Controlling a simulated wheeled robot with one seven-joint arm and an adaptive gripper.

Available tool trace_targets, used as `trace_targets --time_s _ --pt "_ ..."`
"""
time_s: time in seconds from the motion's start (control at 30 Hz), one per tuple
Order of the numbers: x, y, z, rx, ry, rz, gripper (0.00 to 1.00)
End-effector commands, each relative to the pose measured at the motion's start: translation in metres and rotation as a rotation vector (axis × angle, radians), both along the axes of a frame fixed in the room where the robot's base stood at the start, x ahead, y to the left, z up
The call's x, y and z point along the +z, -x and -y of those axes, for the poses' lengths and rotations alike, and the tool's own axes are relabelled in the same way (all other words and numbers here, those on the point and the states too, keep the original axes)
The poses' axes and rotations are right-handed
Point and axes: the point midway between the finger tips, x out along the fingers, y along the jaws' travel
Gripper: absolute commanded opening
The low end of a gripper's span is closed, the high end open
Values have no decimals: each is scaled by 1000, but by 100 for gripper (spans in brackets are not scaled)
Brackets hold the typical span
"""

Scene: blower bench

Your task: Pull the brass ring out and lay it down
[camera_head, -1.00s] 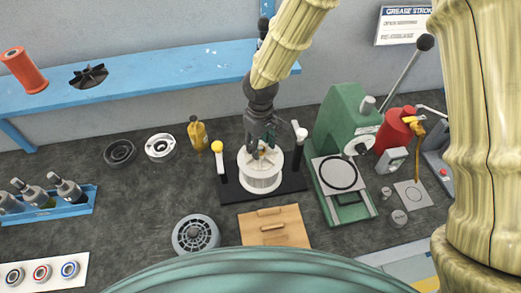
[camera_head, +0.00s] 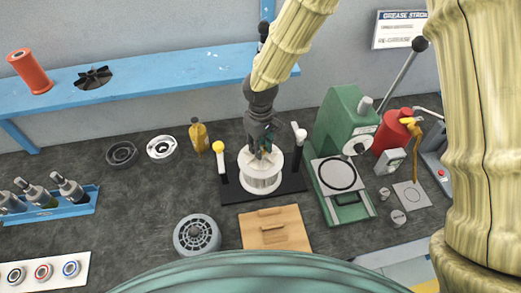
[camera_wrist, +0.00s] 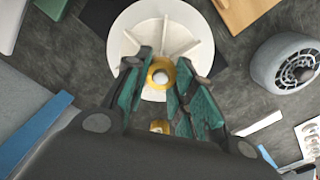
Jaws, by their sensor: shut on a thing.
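The brass ring (camera_wrist: 160,73) shows in the wrist view at the hub of a white ribbed drum (camera_wrist: 192,22), with a pale round end in its middle. The drum (camera_head: 261,182) stands upright on a black base (camera_head: 232,192) in the head view. My gripper (camera_wrist: 162,82) points down over the hub, its green-padded fingers on either side of the ring, shut on it. Whether the ring is clear of the hub cannot be told.
A post with a yellow knob (camera_head: 220,160) and a white-topped post (camera_head: 298,148) flank the drum closely. A green press (camera_head: 340,125) stands right. A wooden board (camera_head: 275,230) and a grey fan housing (camera_head: 196,235) lie in front.

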Motion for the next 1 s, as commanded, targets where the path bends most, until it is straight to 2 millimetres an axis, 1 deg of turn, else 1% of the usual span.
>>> trace_targets --time_s 1.0 --pt "11 1 2 -1 4 -3 0"
